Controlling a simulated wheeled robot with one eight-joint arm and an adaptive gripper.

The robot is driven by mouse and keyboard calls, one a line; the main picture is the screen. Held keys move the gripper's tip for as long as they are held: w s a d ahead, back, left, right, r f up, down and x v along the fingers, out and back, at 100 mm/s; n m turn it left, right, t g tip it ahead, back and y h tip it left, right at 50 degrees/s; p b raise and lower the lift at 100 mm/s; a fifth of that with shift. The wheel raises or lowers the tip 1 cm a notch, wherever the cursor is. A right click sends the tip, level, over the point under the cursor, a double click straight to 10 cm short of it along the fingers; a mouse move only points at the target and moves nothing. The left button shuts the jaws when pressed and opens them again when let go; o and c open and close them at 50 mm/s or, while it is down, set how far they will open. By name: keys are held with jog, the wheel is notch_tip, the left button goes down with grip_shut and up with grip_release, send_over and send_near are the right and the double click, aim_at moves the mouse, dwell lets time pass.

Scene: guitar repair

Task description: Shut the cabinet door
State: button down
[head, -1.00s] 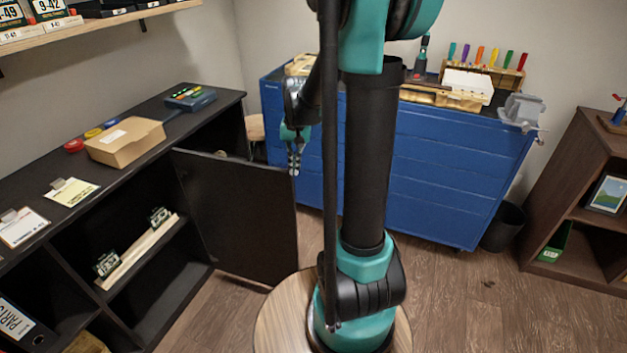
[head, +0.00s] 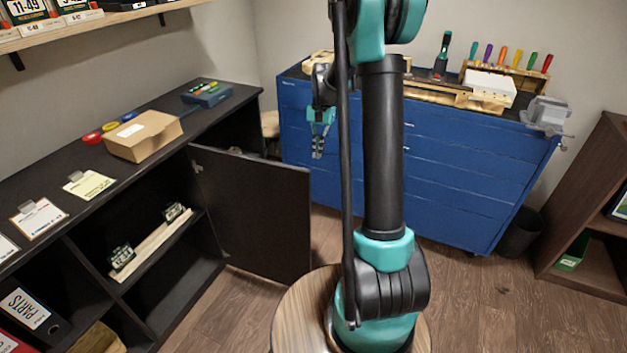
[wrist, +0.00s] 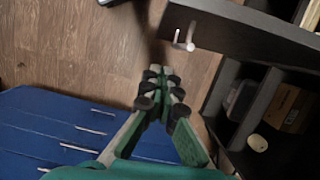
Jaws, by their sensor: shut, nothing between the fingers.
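The black cabinet door (head: 250,215) stands open in the head view, swung out from the dark cabinet (head: 140,290) on the left. In the wrist view the door (wrist: 250,32) crosses the upper right, with a pale metal handle (wrist: 184,38) on its face near the free end. My gripper (head: 318,156) shows just right of the door's free edge in the head view, in front of the blue chest. In the wrist view my gripper (wrist: 160,78) is shut and empty, with its tips visibly apart from the door and handle.
A blue drawer chest (head: 440,170) stands behind my arm. Shelves beside the door hold a wooden strip (head: 150,248) and a parts binder (head: 30,312). A cardboard box (head: 143,135) lies on the cabinet top. The wrist view shows a box (wrist: 292,110) inside the cabinet. Bare floor (head: 235,315) lies before the door.

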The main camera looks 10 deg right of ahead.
jog(key=s+a+f, duration=0.3)
jog(key=s+f, duration=0.2)
jog(key=f, duration=0.4)
jog(key=shift+s+a+f, duration=0.15)
jog(key=shift+s+f, duration=0.1)
jog(key=shift+f, duration=0.05)
